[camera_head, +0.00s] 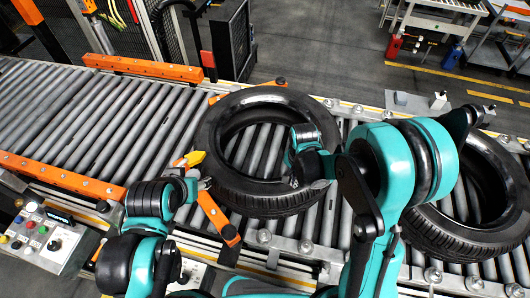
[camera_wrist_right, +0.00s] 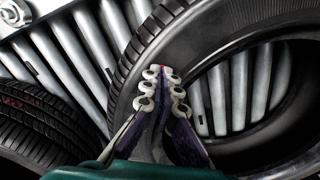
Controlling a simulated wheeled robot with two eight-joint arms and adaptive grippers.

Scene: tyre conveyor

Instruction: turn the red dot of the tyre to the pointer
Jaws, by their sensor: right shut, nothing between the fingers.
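The black tyre (camera_head: 213,128) lies flat on the rollers in the middle of the head view. A yellow-orange pointed piece (camera_head: 190,159), which looks like the pointer, is at its left edge. My left gripper (camera_head: 200,184) is beside the tyre's near-left edge, its fingers partly hidden. My right gripper (camera_head: 302,182) is over the tyre's near-right sidewall. In the right wrist view its fingers (camera_wrist_right: 164,80) are together and empty, with the tips against or just above the sidewall of the tyre (camera_wrist_right: 210,42). A tiny reddish spot shows at the tips; I cannot tell if it is the red dot.
A second tyre (camera_head: 450,237) lies to the right, partly behind my right arm; its tread also shows in the wrist view (camera_wrist_right: 35,125). Orange rails (camera_head: 62,177) edge the conveyor (camera_head: 95,120). A control box (camera_head: 45,240) stands at the lower left. The rollers on the left are clear.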

